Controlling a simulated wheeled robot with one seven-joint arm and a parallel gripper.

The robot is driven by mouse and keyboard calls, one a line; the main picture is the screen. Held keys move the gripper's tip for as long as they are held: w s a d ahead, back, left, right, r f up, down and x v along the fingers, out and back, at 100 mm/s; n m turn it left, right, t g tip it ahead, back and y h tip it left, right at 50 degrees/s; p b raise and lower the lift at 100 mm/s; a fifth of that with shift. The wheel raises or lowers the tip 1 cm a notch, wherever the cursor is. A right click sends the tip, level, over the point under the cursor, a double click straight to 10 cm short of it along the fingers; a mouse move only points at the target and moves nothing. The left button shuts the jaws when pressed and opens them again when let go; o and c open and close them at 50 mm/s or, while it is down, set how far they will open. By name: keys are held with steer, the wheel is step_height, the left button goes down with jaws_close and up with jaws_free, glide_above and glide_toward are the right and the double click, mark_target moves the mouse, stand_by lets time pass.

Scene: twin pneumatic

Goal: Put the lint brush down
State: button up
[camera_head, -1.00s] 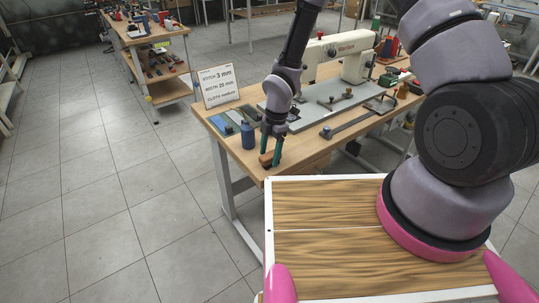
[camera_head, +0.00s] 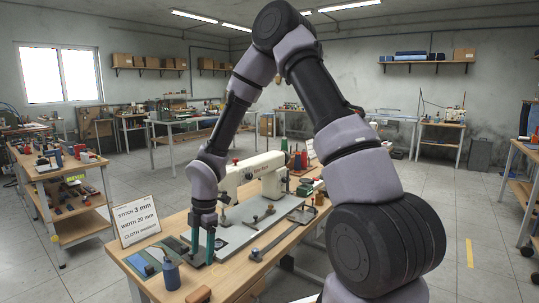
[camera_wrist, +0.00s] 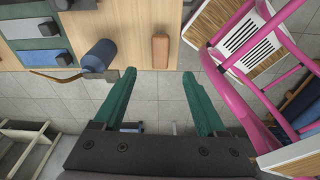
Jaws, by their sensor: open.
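The lint brush, a small brown block (camera_wrist: 160,50), lies on the wooden table near its edge in the wrist view. In the head view it shows low at the table's front edge (camera_head: 199,294). My gripper (camera_wrist: 159,75) has its two green fingers spread, with nothing between them. In the wrist view the brush is just beyond the fingertips and apart from them. In the head view my gripper (camera_head: 203,262) points down over the table's front part, with the brush below it in the picture.
A dark blue bottle (camera_head: 171,275) stands left of the brush, also seen in the wrist view (camera_wrist: 100,56). A sign (camera_head: 135,220) and coloured pads (camera_head: 145,262) are on the left. A sewing machine (camera_head: 255,178) and grey plate (camera_head: 235,238) lie behind.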

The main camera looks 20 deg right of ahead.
steer(key=d+r+m+t+h, duration=0.1)
steer(key=d+r+m+t, duration=0.1)
steer(key=d+r+m, duration=0.7)
steer(key=d+r+m+t, duration=0.2)
steer(key=d+r+m, duration=0.2)
steer(key=r, duration=0.9)
steer(key=s+d+r+m+t+y, duration=0.1)
steer(key=s+d+r+m+t, duration=0.3)
steer(key=s+r+m, duration=1)
steer(key=d+m, duration=0.1)
steer(key=d, duration=0.2)
steer(key=shift+r, duration=0.2)
steer(key=shift+w+d, duration=0.1)
